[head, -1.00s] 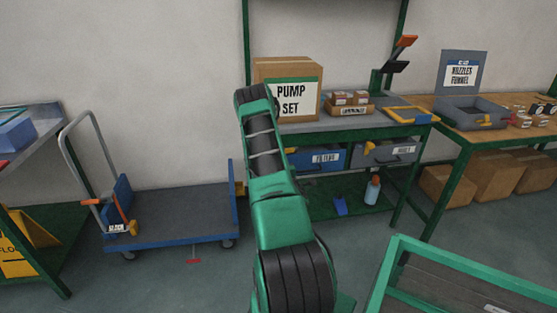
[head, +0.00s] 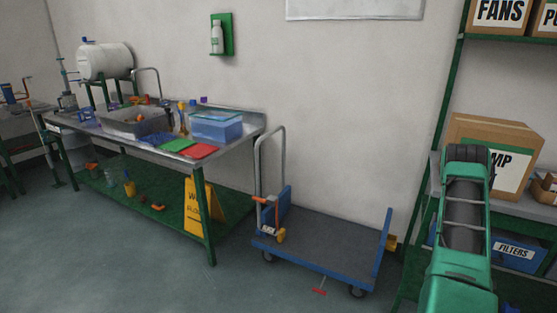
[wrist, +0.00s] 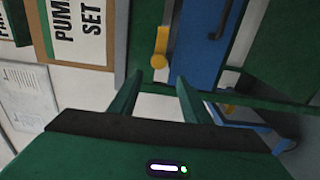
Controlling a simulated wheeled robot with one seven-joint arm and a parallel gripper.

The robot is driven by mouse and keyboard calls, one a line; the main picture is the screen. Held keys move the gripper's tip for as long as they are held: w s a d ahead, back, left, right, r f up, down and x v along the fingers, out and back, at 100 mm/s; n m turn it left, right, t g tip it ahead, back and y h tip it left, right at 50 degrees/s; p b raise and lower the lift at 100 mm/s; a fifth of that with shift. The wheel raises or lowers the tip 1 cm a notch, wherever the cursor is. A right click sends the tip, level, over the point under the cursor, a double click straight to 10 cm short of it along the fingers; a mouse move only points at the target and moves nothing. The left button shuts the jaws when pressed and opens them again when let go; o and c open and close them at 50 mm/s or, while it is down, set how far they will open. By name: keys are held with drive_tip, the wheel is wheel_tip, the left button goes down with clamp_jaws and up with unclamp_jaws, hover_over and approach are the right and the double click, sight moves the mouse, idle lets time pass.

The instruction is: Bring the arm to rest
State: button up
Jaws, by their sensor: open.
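My arm (head: 463,240), green with black bands, rises at the right of the head view in front of the shelf with the pump set box (head: 500,150). Its gripper end is hidden in the head view. In the wrist view my gripper (wrist: 158,85) shows two green fingers spread apart with nothing between them. Beyond the fingertips are a yellow handle (wrist: 160,48), a blue panel (wrist: 200,45) and, at upper left, the pump set box (wrist: 83,28), all appearing sideways. The fingers look clear of them.
A blue platform trolley (head: 320,262) stands left of my arm. Further left is a steel sink table (head: 160,145) with a blue bin (head: 216,127) and a yellow wet-floor sign (head: 198,205) beneath. The floor at front left is clear.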

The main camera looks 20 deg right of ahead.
wheel_tip(320, 180, up, 9)
drive_tip(key=w+m+g, duration=0.3)
drive_tip(key=m+g, duration=0.2)
drive_tip(key=m, duration=0.1)
drive_tip(key=s+a+r+m+g+y, duration=0.2)
drive_tip(key=a+r+m+g+y, duration=0.1)
drive_tip(key=a+r+m, duration=0.4)
drive_tip(key=s+a+r+g+y, duration=0.1)
drive_tip(key=s+a, duration=0.5)
drive_tip(key=a, duration=0.6)
drive_tip(key=s+a+r+m+g+y, duration=0.1)
drive_tip(key=s+a+r+y, duration=0.3)
drive_tip(key=a, duration=0.8)
drive_tip(key=s+a+r+m+g+y, duration=0.1)
drive_tip(key=s+a+r+g+y, duration=0.1)
drive_tip(key=s+a+y, duration=0.3)
drive_tip(key=s+a, duration=0.4)
drive_tip(key=a, duration=0.4)
drive_tip(key=shift+s+r, duration=0.2)
drive_tip(key=shift+r, duration=0.15)
drive_tip(key=shift+c, duration=1.6)
